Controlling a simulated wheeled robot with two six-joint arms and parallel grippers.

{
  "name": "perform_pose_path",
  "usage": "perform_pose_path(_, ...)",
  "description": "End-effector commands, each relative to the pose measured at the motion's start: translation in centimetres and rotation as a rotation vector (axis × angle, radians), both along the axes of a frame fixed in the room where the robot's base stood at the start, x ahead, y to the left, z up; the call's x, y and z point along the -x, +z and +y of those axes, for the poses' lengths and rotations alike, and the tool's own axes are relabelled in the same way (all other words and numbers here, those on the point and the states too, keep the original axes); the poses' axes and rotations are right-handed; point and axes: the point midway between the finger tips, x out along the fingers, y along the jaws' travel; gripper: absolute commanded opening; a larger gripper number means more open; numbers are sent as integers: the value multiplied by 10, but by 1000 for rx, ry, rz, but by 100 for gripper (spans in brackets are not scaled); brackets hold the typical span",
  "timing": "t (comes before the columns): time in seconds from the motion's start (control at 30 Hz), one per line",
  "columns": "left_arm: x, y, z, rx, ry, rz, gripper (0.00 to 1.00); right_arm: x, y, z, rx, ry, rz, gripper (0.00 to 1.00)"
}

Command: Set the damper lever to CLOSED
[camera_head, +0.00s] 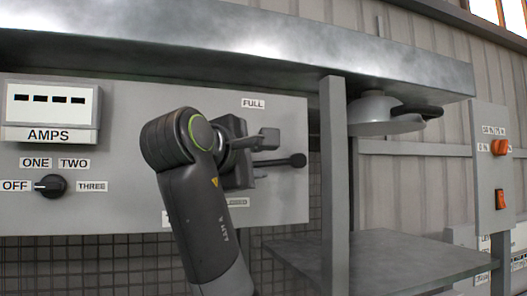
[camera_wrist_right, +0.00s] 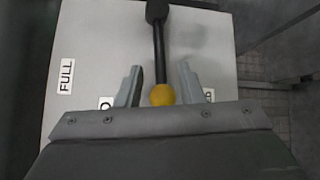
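In the right wrist view the lever (camera_wrist_right: 159,48) runs from a dark hub down to a yellow ball end (camera_wrist_right: 162,95). The FULL label (camera_head: 253,103) is above the lever; a lower label (camera_head: 237,202) is too small to read. My left gripper is not in view.
An AMPS meter (camera_head: 50,112) and a rotary knob (camera_head: 50,185) are at the left of the panel. A metal shelf (camera_head: 240,45) overhangs it. A grey post (camera_head: 334,180) stands just right of the lever. A switch box (camera_head: 492,165) is at far right.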

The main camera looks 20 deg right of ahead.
Motion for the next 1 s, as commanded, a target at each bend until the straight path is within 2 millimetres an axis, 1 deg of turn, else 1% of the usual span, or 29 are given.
perform_pose_path(0.03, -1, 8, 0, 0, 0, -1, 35, -7, 2, -7, 0, -2, 3, 34)
perform_pose_path(0.23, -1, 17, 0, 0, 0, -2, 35, -23, -1, -22, 0, -1, 1, 34)
perform_pose_path(0.4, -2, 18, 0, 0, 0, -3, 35, -28, -3, -26, 1, 0, 1, 34)
perform_pose_path(0.6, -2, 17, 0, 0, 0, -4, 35, -28, -3, -26, 0, 0, 0, 34)
perform_pose_path(0.67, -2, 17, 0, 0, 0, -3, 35, -27, -3, -26, 0, 0, 0, 28)
perform_pose_path(0.87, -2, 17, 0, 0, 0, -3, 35, -27, -3, -26, 0, 0, 0, 2)
perform_pose_path(0.9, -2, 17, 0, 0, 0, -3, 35, -27, -3, -26, 0, 0, 0, 0)
perform_pose_path(1.0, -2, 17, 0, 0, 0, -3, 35, -27, -3, -25, 0, 0, 0, 0)
